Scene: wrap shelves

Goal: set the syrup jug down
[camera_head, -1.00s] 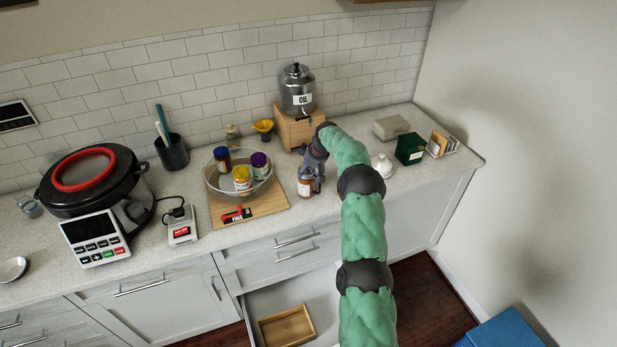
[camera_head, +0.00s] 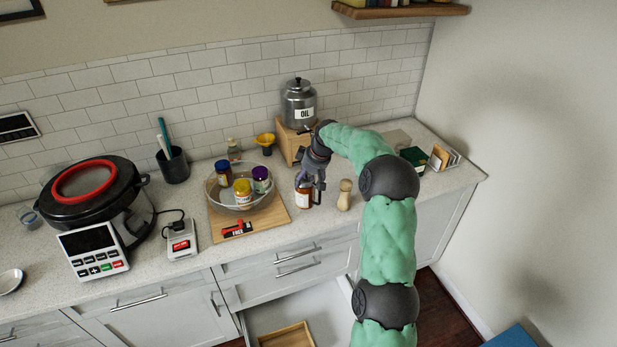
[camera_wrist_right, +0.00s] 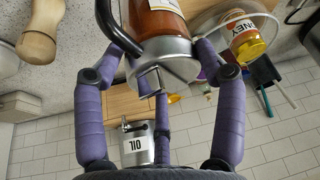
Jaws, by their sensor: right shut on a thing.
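The syrup jug (camera_head: 303,196) is amber with a pale label, a grey metal lid and a black handle. It is upright at the counter's front part, right of the wooden board. My right gripper (camera_head: 312,182) is around its top from above and shut on it. In the wrist view the jug (camera_wrist_right: 158,22) sits between the purple fingers (camera_wrist_right: 160,75), with its lid towards the palm. Whether its base touches the counter (camera_head: 270,233) is hard to tell. My left gripper is out of view.
A wooden pestle-like object (camera_head: 344,195) stands close to the jug's right. A glass bowl (camera_head: 213,195) with several jars sits on the board (camera_head: 280,212) to the left. The oil dispenser (camera_head: 298,100) is behind on a wooden stand. A drawer (camera_head: 270,320) is open below.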

